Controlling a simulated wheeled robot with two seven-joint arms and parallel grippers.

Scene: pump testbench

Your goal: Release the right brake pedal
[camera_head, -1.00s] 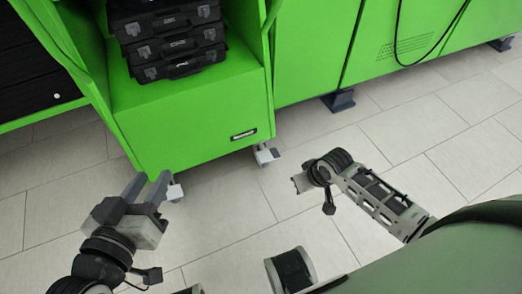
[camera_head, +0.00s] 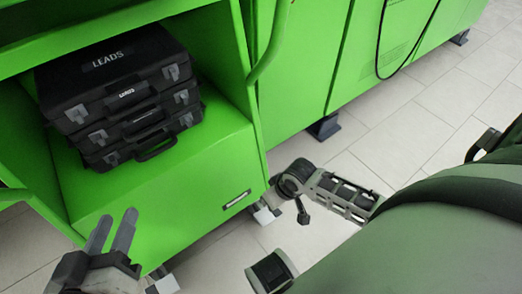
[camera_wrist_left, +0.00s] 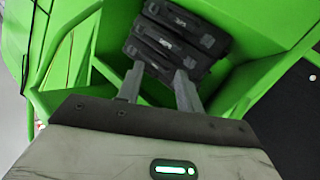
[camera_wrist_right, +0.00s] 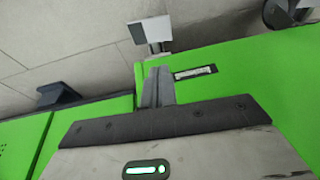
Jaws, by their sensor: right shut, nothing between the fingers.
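The right brake pedal (camera_head: 266,214) is a small pale plate at the caster under the right front corner of the green cart (camera_head: 165,215). In the right wrist view the pale pedal (camera_wrist_right: 150,30) stands just beyond the tips of my right gripper (camera_wrist_right: 158,70), which is shut and empty. A gap shows between them; contact cannot be told. In the head view my right arm's wrist (camera_head: 296,178) is beside that corner and the fingers are not clearly visible. My left gripper (camera_head: 117,216) is open and empty before the cart's front panel; it also shows in the left wrist view (camera_wrist_left: 160,75).
Several stacked black cases (camera_head: 120,95) sit on the cart's shelf. A second pale pedal (camera_head: 165,286) shows at the cart's lower left. A green cabinet (camera_head: 300,60) with a dark foot (camera_head: 323,127) stands to the right. Tiled floor (camera_head: 405,115) is clear there.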

